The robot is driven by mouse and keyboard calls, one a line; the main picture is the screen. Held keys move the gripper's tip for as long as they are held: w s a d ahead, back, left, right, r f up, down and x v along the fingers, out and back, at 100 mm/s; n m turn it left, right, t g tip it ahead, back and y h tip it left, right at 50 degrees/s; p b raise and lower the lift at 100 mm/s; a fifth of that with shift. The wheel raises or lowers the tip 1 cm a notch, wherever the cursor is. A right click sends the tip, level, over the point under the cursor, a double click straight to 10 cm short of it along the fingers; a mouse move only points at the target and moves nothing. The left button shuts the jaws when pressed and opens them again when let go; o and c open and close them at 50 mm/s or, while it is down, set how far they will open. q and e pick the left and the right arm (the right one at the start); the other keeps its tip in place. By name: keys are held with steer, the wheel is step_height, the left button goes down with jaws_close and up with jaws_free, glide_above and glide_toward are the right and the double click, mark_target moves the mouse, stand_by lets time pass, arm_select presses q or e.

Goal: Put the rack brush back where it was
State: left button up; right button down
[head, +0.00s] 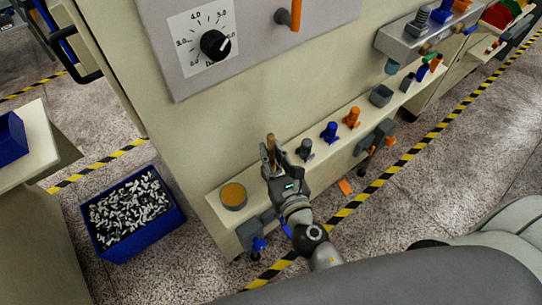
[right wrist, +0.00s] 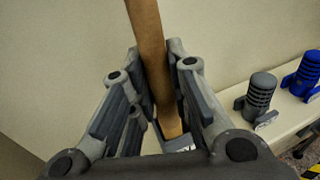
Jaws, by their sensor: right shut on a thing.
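In the right wrist view the handle (right wrist: 151,55) stands roughly upright, slightly tilted, between the fingers. Its lower end is near a small pale label; I cannot tell whether it touches the ledge. No bristles can be made out. My left gripper is not in view.
Dark grey (head: 305,149), blue (head: 329,132) and orange (head: 352,117) spindles stand along the ledge to the right. A blue bin (head: 135,214) of small pieces is on the floor. The machine wall rises behind.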

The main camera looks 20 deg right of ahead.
steer(key=shift+w+d+f, duration=0.1)
steer(key=shift+w+d, duration=0.1)
steer(key=shift+w, duration=0.05)
steer(key=shift+s+f, duration=0.1)
steer(key=shift+s, duration=0.05)
steer(key=c, duration=1.7)
jaws_free()
steer(key=shift+a, duration=0.15)
steer(key=o, duration=0.3)
steer(key=shift+s+r, duration=0.1)
steer(key=shift+r, duration=0.35)
steer(key=shift+s+d+r+b, duration=0.15)
steer(key=shift+s+b, duration=1.6)
steer(key=shift+s, duration=1.2)
steer(key=shift+s+d+r+b, duration=0.1)
steer(key=shift+s+b, duration=1.6)
steer(key=shift+s, duration=1.25)
